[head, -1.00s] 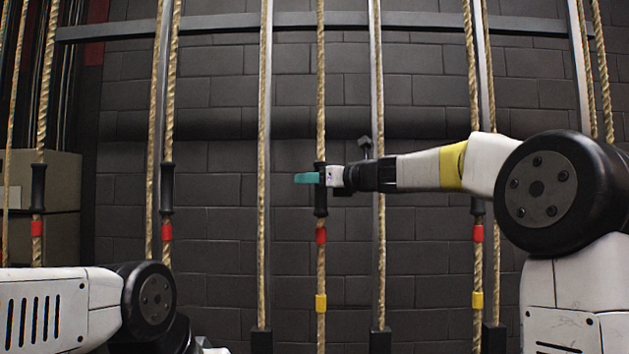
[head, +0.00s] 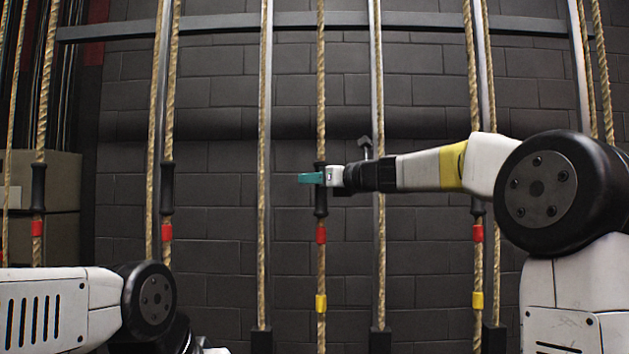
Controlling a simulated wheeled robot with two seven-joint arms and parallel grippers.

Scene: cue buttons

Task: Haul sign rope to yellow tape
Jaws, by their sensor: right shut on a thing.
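My right gripper (head: 318,178) is shut on the black handle (head: 320,205) of a rope in the middle of the view. That rope (head: 320,80) hangs vertically. A red tape band (head: 321,234) sits on it just below the handle, and a yellow tape band (head: 321,302) sits further down. No label shows that tells which rope is the sign rope. My left arm lies at the lower left, and its gripper is out of view.
Other ropes with black handles hang at the left (head: 167,188), far left (head: 38,188) and right (head: 477,206), each with red tape. The right one also shows yellow tape (head: 478,300). Metal posts stand beside the ropes. A grey brick wall (head: 220,120) is behind.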

